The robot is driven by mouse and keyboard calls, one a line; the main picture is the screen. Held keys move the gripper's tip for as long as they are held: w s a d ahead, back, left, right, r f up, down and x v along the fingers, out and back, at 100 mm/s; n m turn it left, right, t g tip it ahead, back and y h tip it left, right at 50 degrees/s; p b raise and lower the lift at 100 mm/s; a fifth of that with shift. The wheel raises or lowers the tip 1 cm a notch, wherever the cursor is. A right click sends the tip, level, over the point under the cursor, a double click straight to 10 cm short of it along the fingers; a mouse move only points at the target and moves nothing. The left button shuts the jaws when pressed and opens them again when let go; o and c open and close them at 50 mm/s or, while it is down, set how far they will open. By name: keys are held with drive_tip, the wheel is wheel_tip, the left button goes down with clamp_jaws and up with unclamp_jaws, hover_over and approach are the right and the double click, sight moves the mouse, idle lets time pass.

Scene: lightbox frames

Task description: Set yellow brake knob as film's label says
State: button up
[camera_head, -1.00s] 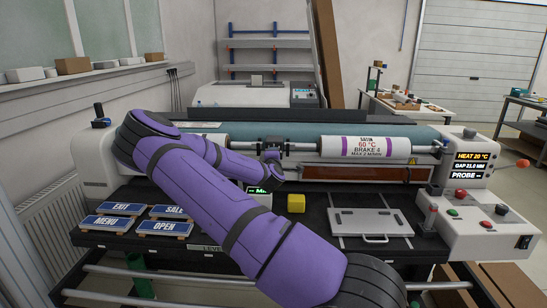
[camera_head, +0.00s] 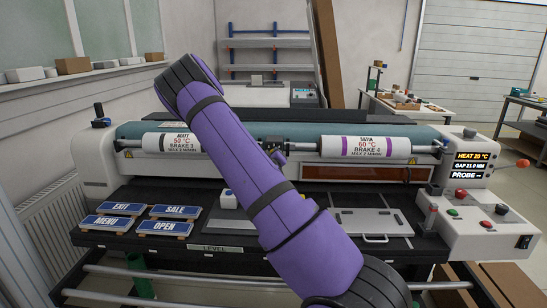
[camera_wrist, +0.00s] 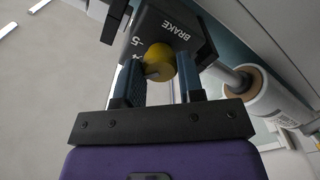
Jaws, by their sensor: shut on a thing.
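My gripper (camera_wrist: 160,66) is shut on the round yellow brake knob (camera_wrist: 159,58), its two dark fingers on either side. The knob sits on a black brake housing (camera_wrist: 176,27) marked BRAKE, with a 5 and a partly hidden 4 beside it. Other marks and the knob's pointer cannot be read. In the head view, the right film roll (camera_head: 366,146) reads SATIN, 60 °C, BRAKE 4. The left film roll (camera_head: 178,142) reads MATT, 50 °C, BRAKE 3. My arm crosses between them and hides the knob there.
Signs (camera_head: 165,228) lie on the bench at the left, and a flat grey plate (camera_head: 372,223) lies at the right. The control box (camera_head: 475,215) is at the right. The film roll's open end (camera_wrist: 240,95) is close to my gripper.

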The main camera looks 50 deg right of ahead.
drive_tip(key=shift+f+m, duration=0.1)
drive_tip(key=shift+m, duration=0.6)
drive_tip(key=o, duration=0.9)
drive_tip(key=v, duration=1.1)
